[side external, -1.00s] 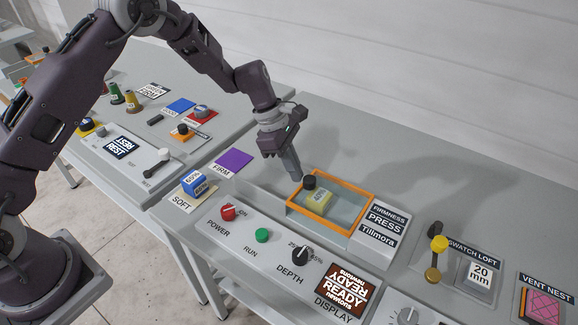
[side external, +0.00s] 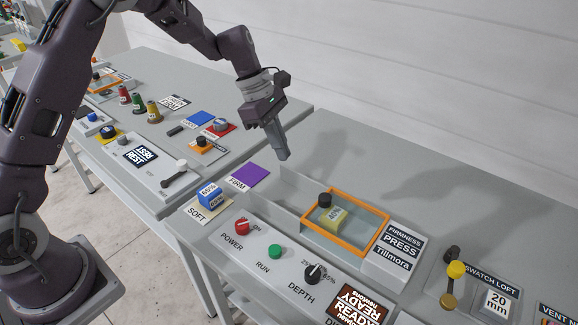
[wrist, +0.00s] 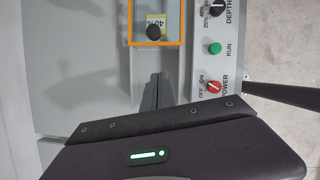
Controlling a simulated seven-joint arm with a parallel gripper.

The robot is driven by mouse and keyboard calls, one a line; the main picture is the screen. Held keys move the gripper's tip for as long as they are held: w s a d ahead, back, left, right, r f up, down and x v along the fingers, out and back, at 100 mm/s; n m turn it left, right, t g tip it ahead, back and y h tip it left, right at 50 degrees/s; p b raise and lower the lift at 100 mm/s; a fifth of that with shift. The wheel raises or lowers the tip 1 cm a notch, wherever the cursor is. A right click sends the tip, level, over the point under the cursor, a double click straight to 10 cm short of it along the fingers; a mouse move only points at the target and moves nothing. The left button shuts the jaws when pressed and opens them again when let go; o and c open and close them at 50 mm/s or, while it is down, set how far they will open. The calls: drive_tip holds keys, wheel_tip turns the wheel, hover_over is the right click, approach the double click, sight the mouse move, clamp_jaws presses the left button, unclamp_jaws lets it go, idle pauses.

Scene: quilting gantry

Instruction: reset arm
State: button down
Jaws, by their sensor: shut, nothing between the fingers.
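My gripper (side external: 283,156) is shut and empty. It points down and hangs in the air above the back left part of the firmness press, apart from everything. In the wrist view the shut fingers (wrist: 158,80) show below the orange frame (wrist: 183,30). The block also shows in the wrist view (wrist: 154,18).
On the press front are a red POWER knob (side external: 242,227), a green RUN button (side external: 275,251), a black DEPTH dial (side external: 312,274) and a display (side external: 357,305) reading READY. A blue block (side external: 210,197) stands on the SOFT card. The purple FIRM card (side external: 250,175) is bare.

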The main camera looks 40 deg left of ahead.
drive_tip(key=s+r+m+t+y, duration=0.2)
drive_tip(key=s+r+m, duration=0.8)
drive_tip(key=s+r, duration=0.5)
drive_tip(key=s+a+m+t+y, duration=0.2)
drive_tip(key=s+m, duration=0.8)
drive_tip(key=s, duration=0.7)
drive_tip(key=shift+s+a+r+m+t, duration=0.15)
drive_tip(key=shift+a+r+m+t, duration=0.05)
drive_tip(key=shift+r+m+t, duration=0.1)
